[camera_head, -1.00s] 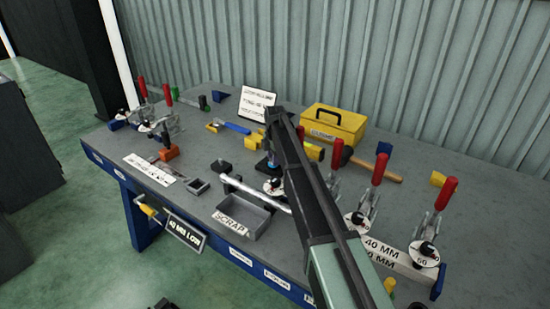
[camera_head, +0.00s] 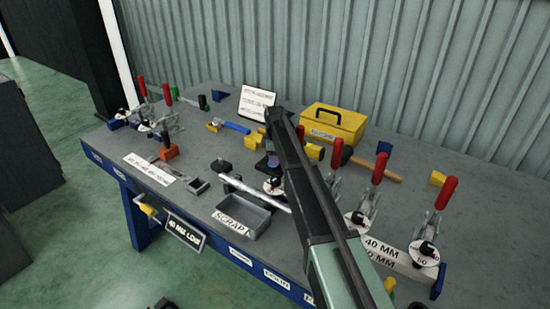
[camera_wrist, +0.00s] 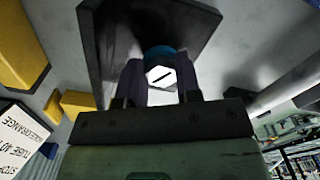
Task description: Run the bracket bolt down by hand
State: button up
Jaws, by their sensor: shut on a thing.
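The bracket bolt's pale hex head (camera_wrist: 160,76), with a dark line across it, sits between the two dark fingers of my gripper (camera_wrist: 160,85) in the wrist view. The gripper is shut on it. A blue ring (camera_wrist: 160,54) shows just behind the head. Beyond it is a dark bracket plate (camera_wrist: 100,45). The shank and how deep it sits are hidden. In the head view my gripper (camera_head: 272,160) is small, at the dark bracket (camera_head: 262,168) mid-bench, partly covered by my arm.
A scrap tray (camera_head: 262,222) and a pale tube (camera_head: 245,188) lie in front of the bracket. Red-handled clamps (camera_head: 378,170) stand to the right. A yellow toolbox (camera_head: 335,122), a sign (camera_head: 257,103) and a hammer (camera_head: 375,170) are behind and beside it.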

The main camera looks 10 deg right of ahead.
jog(key=shift+m, duration=0.6)
jog(key=shift+r, duration=0.1)
jog(key=o, duration=0.9)
notch_tip(320, 180, up, 11)
jog(key=p, duration=1)
jog(key=shift+w+p, duration=0.1)
jog(key=shift+p, duration=0.25)
